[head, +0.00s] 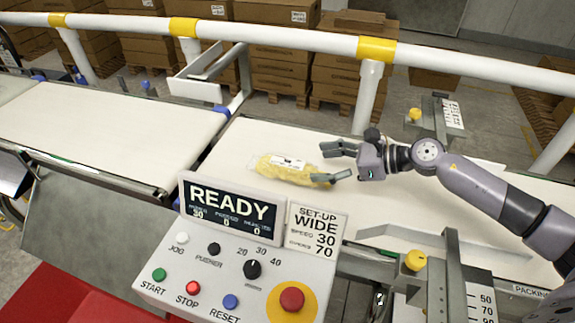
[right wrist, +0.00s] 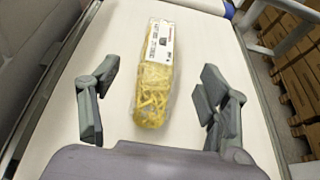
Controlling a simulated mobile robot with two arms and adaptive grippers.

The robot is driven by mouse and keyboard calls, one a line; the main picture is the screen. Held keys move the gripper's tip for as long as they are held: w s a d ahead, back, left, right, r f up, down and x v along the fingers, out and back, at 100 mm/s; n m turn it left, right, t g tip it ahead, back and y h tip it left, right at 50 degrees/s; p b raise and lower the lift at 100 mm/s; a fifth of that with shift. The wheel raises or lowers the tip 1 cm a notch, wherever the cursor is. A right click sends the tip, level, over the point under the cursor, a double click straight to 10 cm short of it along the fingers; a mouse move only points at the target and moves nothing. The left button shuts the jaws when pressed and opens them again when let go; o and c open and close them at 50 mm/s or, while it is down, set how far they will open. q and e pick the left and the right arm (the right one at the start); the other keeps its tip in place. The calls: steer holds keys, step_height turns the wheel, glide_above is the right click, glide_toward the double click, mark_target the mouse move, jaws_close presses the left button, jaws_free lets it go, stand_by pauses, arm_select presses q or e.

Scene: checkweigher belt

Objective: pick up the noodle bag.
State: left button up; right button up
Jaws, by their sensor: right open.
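The noodle bag (head: 290,171) is a clear bag of yellow noodles with a white label, lying flat on the white belt in the head view. It also shows in the right wrist view (right wrist: 153,95), lengthwise between the fingers and reaching beyond them. My right gripper (head: 338,163) is open, its two fingers at the right end of the bag, one on the far side and one on the near side. In the right wrist view the open fingers (right wrist: 158,108) stand apart on either side of the bag, with gaps showing. My left gripper is not in view.
A control panel (head: 225,275) with a READY display stands in front of the belt (head: 235,140). A white rail (head: 270,35) with yellow bands runs behind it. A guide bracket (head: 450,250) stands at the near right. Cartons (head: 275,65) are stacked behind.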

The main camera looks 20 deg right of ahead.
mark_target(292, 168)
steer(key=x, duration=0.3)
steer(key=shift+w+a+f+p, duration=0.1)
steer(key=shift+w+a+p, duration=0.15)
steer(key=shift+a+p, duration=0.1)
steer(key=p+x, duration=0.1)
steer(key=x, duration=0.3)
steer(key=shift+a+f+p, duration=0.1)
steer(key=shift+f+p, duration=0.25)
steer(key=shift+f, duration=0.15)
steer(key=shift+w+a+f, duration=0.25)
steer(key=shift+a+f, duration=0.05)
steer(key=shift+r, duration=0.1)
steer(key=c, duration=1.5)
